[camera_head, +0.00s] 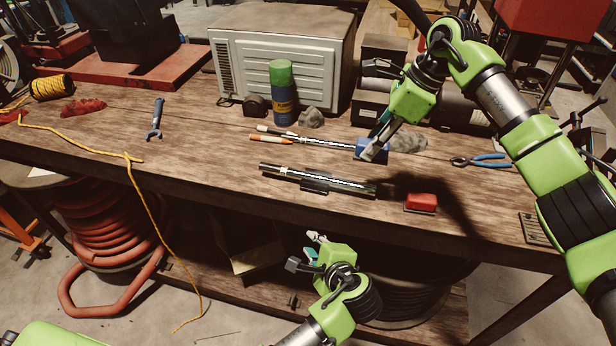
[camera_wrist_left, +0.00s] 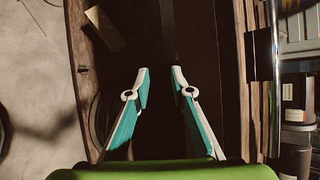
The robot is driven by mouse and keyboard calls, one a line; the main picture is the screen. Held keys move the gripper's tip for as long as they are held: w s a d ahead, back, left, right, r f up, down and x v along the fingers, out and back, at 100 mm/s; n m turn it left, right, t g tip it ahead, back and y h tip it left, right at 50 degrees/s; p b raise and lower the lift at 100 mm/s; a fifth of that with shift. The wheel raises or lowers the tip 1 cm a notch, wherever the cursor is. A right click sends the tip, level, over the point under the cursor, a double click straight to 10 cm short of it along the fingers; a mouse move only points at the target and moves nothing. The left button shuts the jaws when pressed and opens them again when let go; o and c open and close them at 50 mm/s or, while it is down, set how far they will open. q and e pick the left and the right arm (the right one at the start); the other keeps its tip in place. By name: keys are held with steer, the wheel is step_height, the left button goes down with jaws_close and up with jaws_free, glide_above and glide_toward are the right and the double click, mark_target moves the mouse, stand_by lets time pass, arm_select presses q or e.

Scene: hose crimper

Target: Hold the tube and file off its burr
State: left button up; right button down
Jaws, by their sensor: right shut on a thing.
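The metal tube (camera_head: 345,184) lies along the front part of the wooden bench, over a small dark support; it also shows upright at the right of the left wrist view (camera_wrist_left: 273,95). My left gripper (camera_head: 305,252) is open and empty, below and in front of the bench edge, apart from the tube. Its two teal fingers (camera_wrist_left: 160,85) stand apart in the left wrist view. My right gripper (camera_head: 376,146) is shut on the blue handle of the file (camera_head: 325,142), behind the tube. The fingers partly hide the handle. The burr is too small to see.
A red block (camera_head: 421,203) lies right of the tube. An orange marker (camera_head: 270,138) lies by the file. Behind stand a spray can (camera_head: 283,95) and a grey box (camera_head: 285,55). Blue pliers (camera_head: 482,161) lie right, a wrench (camera_head: 155,118) left.

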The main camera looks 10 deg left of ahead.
arm_select(q)
step_height(320, 180, up, 10)
steer(key=y, duration=0.2)
steer(key=n+g+y, duration=0.1)
steer(key=g, duration=0.1)
glide_toward(281, 171)
steer(key=v, duration=0.3)
steer(key=shift+w+a+f, duration=0.2)
steer(key=shift+a+f, duration=0.25)
steer(key=shift+a, duration=0.05)
steer(key=x, duration=1.1)
steer(key=shift+w+d+r, duration=0.1)
steer(key=shift+r, duration=0.05)
jaws_close()
